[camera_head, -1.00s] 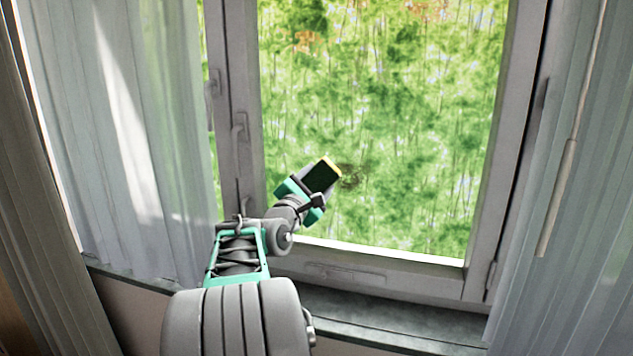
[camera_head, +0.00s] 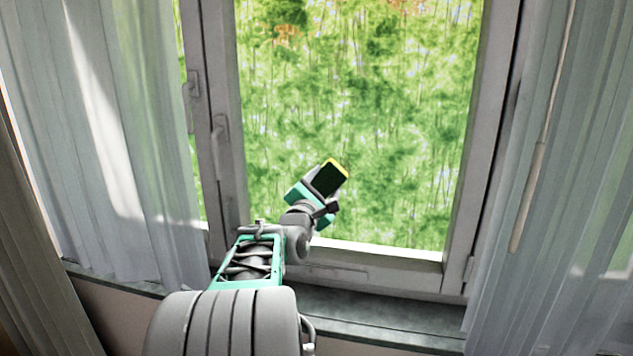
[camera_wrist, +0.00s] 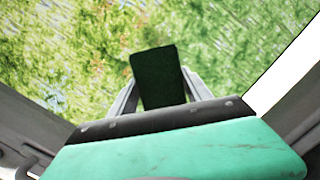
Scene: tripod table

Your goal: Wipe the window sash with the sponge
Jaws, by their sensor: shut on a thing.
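The sponge (camera_head: 331,180) has a dark green face and a yellow edge. My gripper (camera_head: 322,186) is shut on it and holds it up in front of the glass of the window sash (camera_head: 360,120). In the wrist view the sponge (camera_wrist: 158,78) sits between the two grey fingers (camera_wrist: 160,92), dark face showing, with green foliage behind the glass beyond it. I cannot tell whether the sponge touches the pane. No dark smudge shows on the visible glass now; the patch behind the sponge is hidden.
The window handle (camera_head: 220,140) is on the left frame. A light curtain (camera_head: 110,150) hangs at the left and another curtain (camera_head: 590,170) at the right. A stone sill (camera_head: 370,312) runs below the window. The air before the pane's right half is clear.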

